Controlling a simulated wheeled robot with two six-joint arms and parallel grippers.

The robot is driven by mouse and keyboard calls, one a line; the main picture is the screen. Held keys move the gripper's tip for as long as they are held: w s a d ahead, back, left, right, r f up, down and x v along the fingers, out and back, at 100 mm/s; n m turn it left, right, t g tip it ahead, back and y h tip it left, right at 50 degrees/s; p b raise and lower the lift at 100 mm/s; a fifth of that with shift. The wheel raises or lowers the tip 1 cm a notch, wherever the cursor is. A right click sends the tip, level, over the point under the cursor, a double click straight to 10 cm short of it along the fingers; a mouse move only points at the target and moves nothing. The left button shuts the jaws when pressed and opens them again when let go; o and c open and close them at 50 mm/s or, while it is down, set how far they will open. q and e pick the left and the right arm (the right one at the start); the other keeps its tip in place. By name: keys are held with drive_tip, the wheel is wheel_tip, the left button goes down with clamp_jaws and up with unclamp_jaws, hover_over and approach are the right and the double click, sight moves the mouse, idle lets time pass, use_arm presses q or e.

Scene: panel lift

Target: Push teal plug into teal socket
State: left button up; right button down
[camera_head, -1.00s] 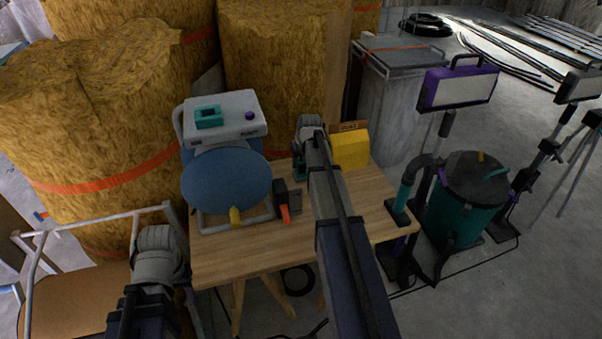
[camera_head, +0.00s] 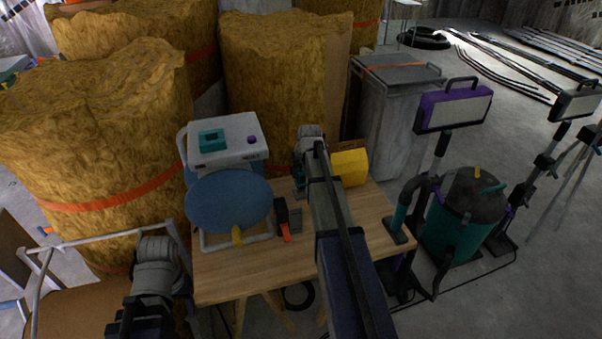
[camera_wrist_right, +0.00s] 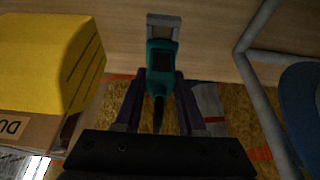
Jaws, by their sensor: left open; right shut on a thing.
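The teal socket (camera_head: 212,141) is a square frame on top of the light-grey housing (camera_head: 228,150) of the blue reel, at the table's left. My right gripper (camera_wrist_right: 161,95) is shut on the teal plug (camera_wrist_right: 161,60), whose light-grey connector end points away from the gripper; a dark cable leaves its other end. In the head view the plug (camera_head: 298,178) is partly hidden by my right arm, right of the reel and apart from the socket. My left gripper (camera_head: 157,262) is open and empty at lower left, its fingers mostly hidden.
The wooden table (camera_head: 235,283) has bare room at its front. A yellow bag-like item (camera_head: 350,168) stands close right of my right gripper. A black tool with an orange part (camera_head: 283,219) lies by the reel. Yellow bales (camera_head: 285,75) stand behind; a teal vacuum (camera_head: 462,225) stands right.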

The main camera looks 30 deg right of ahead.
wheel_tip(320, 180, up, 6)
drive_tip(key=p, duration=0.5)
drive_tip(key=shift+r, duration=0.1)
